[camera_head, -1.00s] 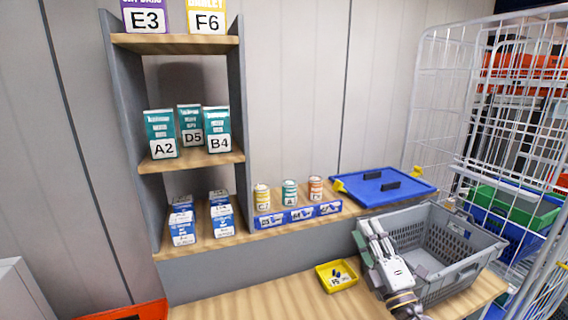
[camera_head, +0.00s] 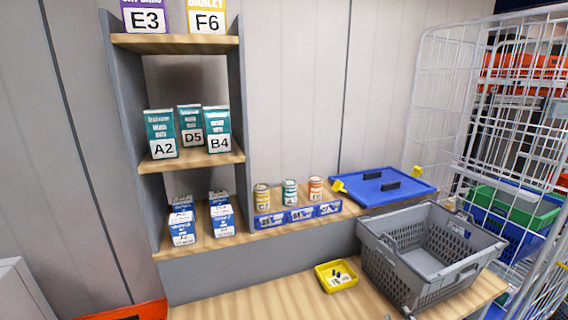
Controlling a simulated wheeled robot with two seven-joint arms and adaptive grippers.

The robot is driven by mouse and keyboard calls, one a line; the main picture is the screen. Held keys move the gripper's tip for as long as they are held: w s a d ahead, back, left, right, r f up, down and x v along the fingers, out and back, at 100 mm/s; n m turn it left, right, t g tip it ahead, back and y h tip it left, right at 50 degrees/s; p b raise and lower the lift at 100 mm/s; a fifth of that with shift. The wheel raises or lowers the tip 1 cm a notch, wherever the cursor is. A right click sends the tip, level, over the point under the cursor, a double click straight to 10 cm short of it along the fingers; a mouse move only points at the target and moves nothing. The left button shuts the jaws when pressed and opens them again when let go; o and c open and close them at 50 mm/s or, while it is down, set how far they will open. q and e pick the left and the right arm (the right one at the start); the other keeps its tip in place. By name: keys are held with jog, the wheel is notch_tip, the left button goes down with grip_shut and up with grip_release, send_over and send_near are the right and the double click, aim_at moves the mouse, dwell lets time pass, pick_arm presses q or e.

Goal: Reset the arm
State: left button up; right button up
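Neither of my grippers shows in the head view now. The grey basket (camera_head: 428,262) stands on the right part of the wooden bench (camera_head: 262,301), its inside open to view and seemingly empty. A yellow tray (camera_head: 337,288) with a few small dark and white items lies on the bench left of the basket.
The shelf unit (camera_head: 112,92) at left holds teal boxes (camera_head: 161,134), blue-white boxes (camera_head: 182,222) and upper boxes. Several cans (camera_head: 290,192) stand above blue labels. A blue lid (camera_head: 385,187) lies behind the basket. A wire cage (camera_head: 435,100) stands at right.

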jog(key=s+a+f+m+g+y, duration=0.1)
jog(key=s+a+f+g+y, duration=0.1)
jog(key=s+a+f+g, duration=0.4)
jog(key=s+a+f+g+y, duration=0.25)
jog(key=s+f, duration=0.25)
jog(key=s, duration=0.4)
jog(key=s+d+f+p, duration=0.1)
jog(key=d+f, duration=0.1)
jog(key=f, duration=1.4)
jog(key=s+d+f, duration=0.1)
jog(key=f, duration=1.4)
pick_arm(q)
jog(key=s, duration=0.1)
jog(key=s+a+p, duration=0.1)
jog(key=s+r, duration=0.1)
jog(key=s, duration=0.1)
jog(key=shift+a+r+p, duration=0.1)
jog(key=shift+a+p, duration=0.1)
jog(key=shift+p, duration=0.1)
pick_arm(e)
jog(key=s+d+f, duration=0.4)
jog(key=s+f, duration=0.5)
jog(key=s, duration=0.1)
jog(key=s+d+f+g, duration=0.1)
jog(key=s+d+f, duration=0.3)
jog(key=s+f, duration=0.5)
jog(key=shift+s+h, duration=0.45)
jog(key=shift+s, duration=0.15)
